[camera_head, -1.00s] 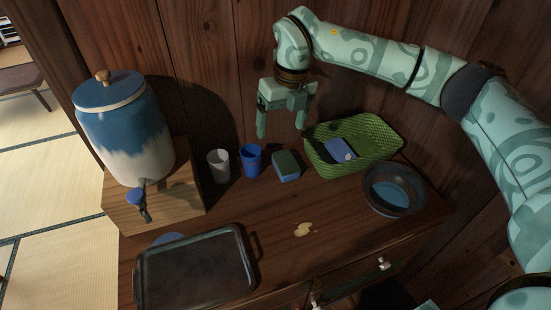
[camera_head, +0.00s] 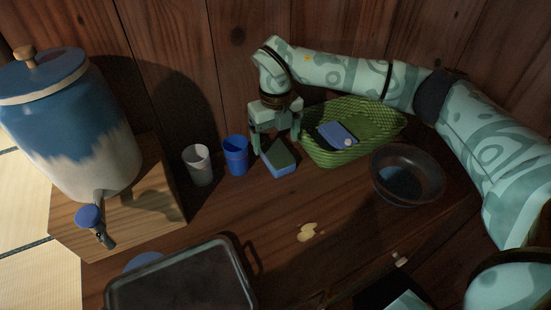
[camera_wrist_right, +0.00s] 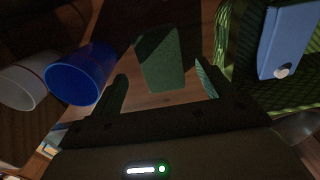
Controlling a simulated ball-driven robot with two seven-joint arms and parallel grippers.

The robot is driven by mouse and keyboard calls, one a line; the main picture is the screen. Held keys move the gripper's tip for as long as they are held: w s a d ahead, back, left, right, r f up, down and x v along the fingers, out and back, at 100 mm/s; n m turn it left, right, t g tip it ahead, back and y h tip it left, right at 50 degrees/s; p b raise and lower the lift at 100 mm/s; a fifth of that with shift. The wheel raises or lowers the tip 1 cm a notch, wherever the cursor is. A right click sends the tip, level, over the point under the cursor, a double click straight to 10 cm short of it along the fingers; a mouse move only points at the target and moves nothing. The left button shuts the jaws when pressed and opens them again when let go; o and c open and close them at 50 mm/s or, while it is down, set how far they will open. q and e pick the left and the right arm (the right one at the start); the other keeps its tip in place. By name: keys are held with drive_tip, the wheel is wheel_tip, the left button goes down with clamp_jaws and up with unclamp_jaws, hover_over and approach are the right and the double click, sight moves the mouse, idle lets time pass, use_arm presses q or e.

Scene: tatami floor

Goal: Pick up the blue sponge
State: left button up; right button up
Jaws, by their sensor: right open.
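The blue sponge (camera_head: 283,168) has a dark green top and lies on the wooden cabinet top, between the blue cup and the green basket. Its green face shows in the right wrist view (camera_wrist_right: 160,60). My right gripper (camera_head: 276,142) is open above and just behind the sponge, pointing down. In the right wrist view its two fingers (camera_wrist_right: 163,88) are spread, with the sponge ahead of the gap between them. I cannot tell whether a finger touches it. My left gripper is not in view.
A blue cup (camera_head: 235,155) and a white cup (camera_head: 198,166) stand left of the sponge. A green basket (camera_head: 368,148) holding a blue object (camera_head: 335,133) is close on its right. A dark bowl (camera_head: 408,176), dark tray (camera_head: 185,280) and water dispenser (camera_head: 70,130) stand around.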

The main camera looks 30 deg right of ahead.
sight(277, 152)
wheel_tip(277, 152, down, 5)
drive_tip(key=b, duration=0.2)
drive_tip(key=shift+s+d+f+b, duration=0.1)
drive_tip(key=shift+s+f+b, duration=0.05)
drive_tip(key=shift+b, duration=0.15)
drive_tip(key=shift+r, duration=0.2)
drive_tip(key=shift+c, duration=0.7)
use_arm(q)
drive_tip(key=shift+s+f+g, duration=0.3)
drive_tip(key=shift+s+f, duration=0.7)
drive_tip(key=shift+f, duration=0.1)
use_arm(e)
drive_tip(key=c, duration=0.9)
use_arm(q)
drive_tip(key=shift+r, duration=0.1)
use_arm(e)
drive_tip(key=shift+r, duration=0.1)
